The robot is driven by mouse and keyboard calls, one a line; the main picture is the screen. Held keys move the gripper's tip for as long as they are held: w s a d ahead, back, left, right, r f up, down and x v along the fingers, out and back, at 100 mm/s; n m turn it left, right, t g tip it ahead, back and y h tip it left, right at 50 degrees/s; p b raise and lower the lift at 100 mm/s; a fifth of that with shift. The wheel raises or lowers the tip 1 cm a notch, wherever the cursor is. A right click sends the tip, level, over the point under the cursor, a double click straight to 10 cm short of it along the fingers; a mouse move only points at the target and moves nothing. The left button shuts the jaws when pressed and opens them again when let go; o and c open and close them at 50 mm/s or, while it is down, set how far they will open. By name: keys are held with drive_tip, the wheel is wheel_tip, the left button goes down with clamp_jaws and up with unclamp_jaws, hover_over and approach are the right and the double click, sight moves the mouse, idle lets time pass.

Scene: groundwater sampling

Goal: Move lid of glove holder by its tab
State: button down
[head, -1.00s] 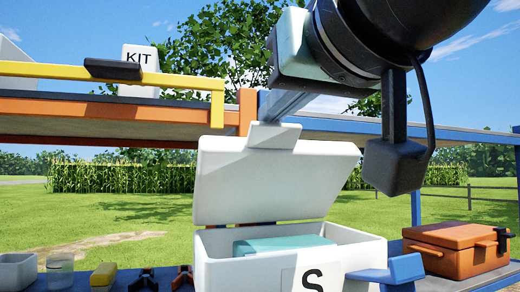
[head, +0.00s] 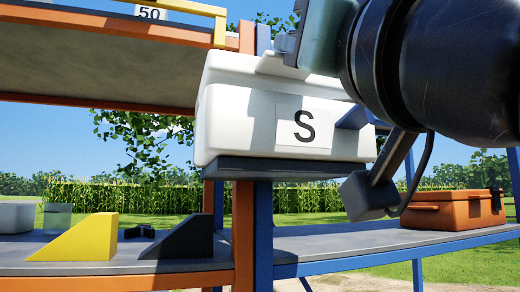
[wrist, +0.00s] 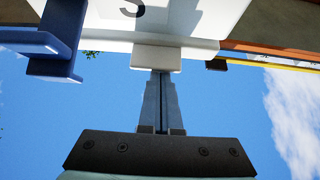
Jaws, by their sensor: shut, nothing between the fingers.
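The white glove holder (head: 240,125) has a label with the letter S on its front. Its lid (head: 235,70) appears lowered onto the box in the head view; whether it is fully seated I cannot tell. The white tab (wrist: 157,60) sticks out from the lid's front edge in the wrist view. My gripper (wrist: 160,74) is shut and empty, its fingertips at the tab, seemingly touching it. In the head view my arm hides part of the lid's right side. The inside of the box is not visible.
A blue bracket-like part (head: 354,117) juts from the holder's front, also seen in the wrist view (wrist: 45,48). The holder rests on a dark ledge (head: 270,168). An orange case (head: 450,210) stands on the right shelf. Yellow (head: 85,240) and black (head: 180,238) wedges stand lower left.

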drive_tip(key=shift+s+f+b, duration=0.15)
drive_tip(key=shift+f+b, duration=0.6)
drive_tip(key=shift+f, duration=0.45)
